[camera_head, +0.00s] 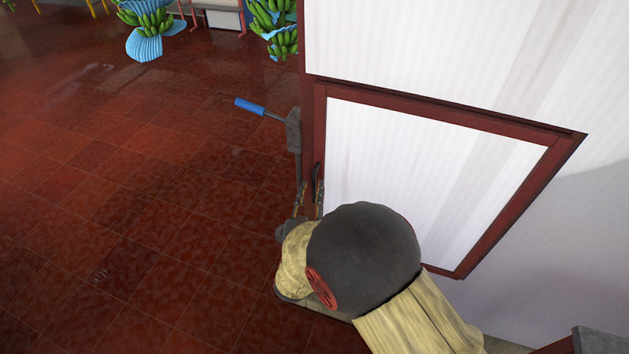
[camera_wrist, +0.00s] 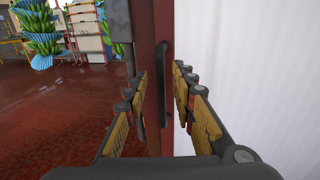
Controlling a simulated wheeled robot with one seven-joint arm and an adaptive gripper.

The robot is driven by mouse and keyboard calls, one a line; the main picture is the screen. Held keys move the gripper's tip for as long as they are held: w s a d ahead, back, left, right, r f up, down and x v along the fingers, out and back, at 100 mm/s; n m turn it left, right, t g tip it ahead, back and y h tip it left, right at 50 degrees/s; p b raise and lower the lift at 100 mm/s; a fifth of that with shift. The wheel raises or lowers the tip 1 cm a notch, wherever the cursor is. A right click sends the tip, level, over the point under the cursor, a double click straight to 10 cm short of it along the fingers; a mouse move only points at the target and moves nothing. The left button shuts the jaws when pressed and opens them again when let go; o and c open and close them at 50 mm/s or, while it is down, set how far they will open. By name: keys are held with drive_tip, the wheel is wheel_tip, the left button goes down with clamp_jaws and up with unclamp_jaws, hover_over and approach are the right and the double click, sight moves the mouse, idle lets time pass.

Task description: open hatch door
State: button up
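The hatch door (camera_head: 425,180) is a white panel with a dark red frame, in the right half of the head view. It appears shut in the wall. A dark curved handle (camera_wrist: 163,85) stands upright on the door's left frame edge; it also shows in the head view (camera_head: 316,176). My gripper (camera_wrist: 158,80) is open, its two fingers spread on either side of the handle's line in the wrist view. I cannot tell whether the fingertips reach around the handle. In the head view my gripper (camera_head: 308,188) is close to the handle, partly hidden by my arm.
A grey bracket (camera_head: 293,130) with a blue-gripped lever (camera_head: 250,106) sticks out left of the door frame. Hanging banana bunches (camera_head: 147,25) with blue wraps are at the far upper left. The red tiled floor (camera_head: 130,190) on the left is clear.

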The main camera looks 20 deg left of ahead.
sight(314, 182)
drive_tip(key=shift+w+a+b, duration=0.2)
drive_tip(key=shift+w+b, duration=0.15)
drive_tip(key=shift+w, duration=1.8)
clamp_jaws()
